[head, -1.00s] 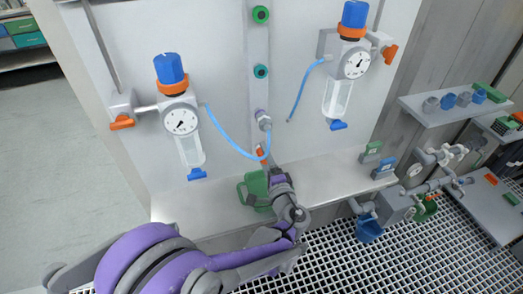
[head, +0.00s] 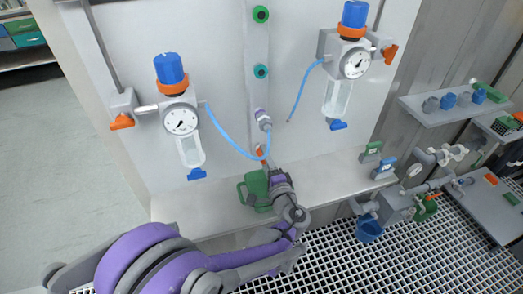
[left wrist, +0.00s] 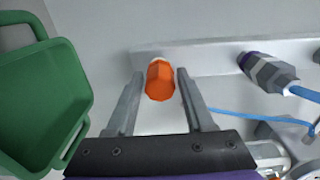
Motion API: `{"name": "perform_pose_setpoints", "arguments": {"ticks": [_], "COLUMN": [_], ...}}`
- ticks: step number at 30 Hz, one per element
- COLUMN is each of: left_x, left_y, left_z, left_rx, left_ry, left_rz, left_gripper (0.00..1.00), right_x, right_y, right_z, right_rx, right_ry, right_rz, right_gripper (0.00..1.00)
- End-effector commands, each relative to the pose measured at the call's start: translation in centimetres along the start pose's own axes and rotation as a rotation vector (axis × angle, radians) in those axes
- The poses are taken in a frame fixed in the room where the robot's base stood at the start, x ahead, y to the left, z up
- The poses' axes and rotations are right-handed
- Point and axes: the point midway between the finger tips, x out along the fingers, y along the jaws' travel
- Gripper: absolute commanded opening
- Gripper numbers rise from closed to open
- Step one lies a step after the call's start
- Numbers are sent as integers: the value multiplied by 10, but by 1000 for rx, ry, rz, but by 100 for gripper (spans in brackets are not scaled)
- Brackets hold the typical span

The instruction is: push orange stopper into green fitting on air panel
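The orange stopper (left wrist: 160,80) shows in the left wrist view between the two fingers of my left gripper (left wrist: 160,76), with narrow gaps on both sides, so the gripper looks open around it. A pale part shows at its far end, near the rail; whether it touches is unclear. In the head view, only a small orange bit of the stopper (head: 260,152) shows at the tip of my left gripper (head: 264,160), below the rail's fittings. Two green fittings, an upper one (head: 260,14) and a lower one (head: 261,71), sit on the panel's vertical rail. My right gripper is not in view.
A grey fitting with a purple collar (head: 262,117) is on the rail; a blue hose (head: 228,143) loops below it. Gauge units (head: 181,121) (head: 355,64) flank the rail. A green container (head: 251,188) is beside my gripper on the white ledge (head: 325,183).

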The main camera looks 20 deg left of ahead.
Motion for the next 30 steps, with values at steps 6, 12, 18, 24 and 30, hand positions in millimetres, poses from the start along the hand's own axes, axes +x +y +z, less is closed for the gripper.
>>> {"name": "perform_pose_setpoints", "arguments": {"ticks": [6,12,18,24,30], "left_x": [0,0,0,-7,-15], "left_y": [0,0,0,0,0], "left_z": [0,0,0,0,0], "left_rx": [0,0,0,0,0], "left_ry": [0,0,0,1,2], "left_rz": [0,0,0,0,0], "left_gripper": [11,0,0,0,0], "right_x": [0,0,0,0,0], "right_y": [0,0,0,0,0], "right_z": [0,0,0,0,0], "right_rx": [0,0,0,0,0], "right_ry": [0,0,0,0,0], "right_rz": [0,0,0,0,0], "right_gripper": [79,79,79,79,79]}}
